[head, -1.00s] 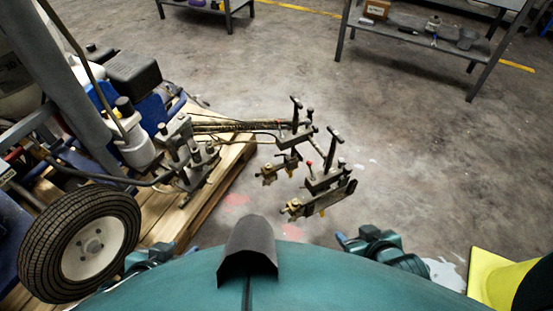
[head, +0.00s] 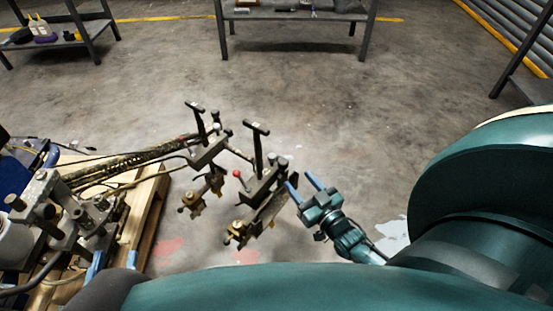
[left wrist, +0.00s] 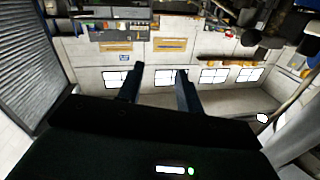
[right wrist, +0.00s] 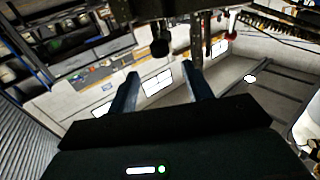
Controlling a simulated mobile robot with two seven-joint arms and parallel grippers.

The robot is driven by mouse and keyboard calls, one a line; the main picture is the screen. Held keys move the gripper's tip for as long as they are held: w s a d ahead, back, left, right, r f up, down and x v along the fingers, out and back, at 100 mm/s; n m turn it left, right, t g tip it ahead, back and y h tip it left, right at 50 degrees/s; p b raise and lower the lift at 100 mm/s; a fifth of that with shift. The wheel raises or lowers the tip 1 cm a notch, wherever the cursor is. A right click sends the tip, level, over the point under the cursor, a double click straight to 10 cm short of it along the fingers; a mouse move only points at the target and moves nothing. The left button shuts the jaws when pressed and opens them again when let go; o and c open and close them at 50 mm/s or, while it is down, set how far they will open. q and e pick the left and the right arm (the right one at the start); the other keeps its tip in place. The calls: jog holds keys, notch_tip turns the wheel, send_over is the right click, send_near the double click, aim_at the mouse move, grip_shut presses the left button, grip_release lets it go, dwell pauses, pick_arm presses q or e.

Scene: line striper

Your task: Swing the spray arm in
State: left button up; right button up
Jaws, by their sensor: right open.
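The spray arm (head: 130,163) of the line striper reaches out to the right from the machine over the floor. It carries black T-handles, a red-knobbed lever and brass spray heads. Its outer clamp block (head: 262,187) is at the right end. My right gripper (head: 303,184) is open just right of that block, fingers pointing up-left; I cannot tell whether they touch it. Dark handle parts hang at the top of the right wrist view (right wrist: 160,45). My left gripper (head: 97,266) shows only partly by the pallet; in the left wrist view (left wrist: 160,70) its fingers are apart and empty.
The striper's body stands at the left on a wooden pallet (head: 150,205). A metal shelf table (head: 295,15) stands at the back, another (head: 60,40) at the back left. The floor beyond the spray arm is clear. Red and white paint spots mark the floor.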

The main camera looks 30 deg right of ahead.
aim_at(286, 166)
jog(key=w+b, duration=0.2)
jog(key=w, duration=0.7)
jog(key=shift+w+a+f+b, duration=0.1)
jog(key=shift+w+b, duration=0.25)
jog(key=shift+w, duration=0.05)
pick_arm(q)
jog(key=shift+s+d+m+t+h, duration=0.1)
jog(key=shift+d+m+t+h, duration=0.3)
jog(key=shift+d+t+h, duration=0.3)
pick_arm(e)
jog(key=shift+w, duration=0.6)
pick_arm(q)
jog(key=shift+a, duration=0.1)
pick_arm(e)
jog(key=shift+c, duration=0.3)
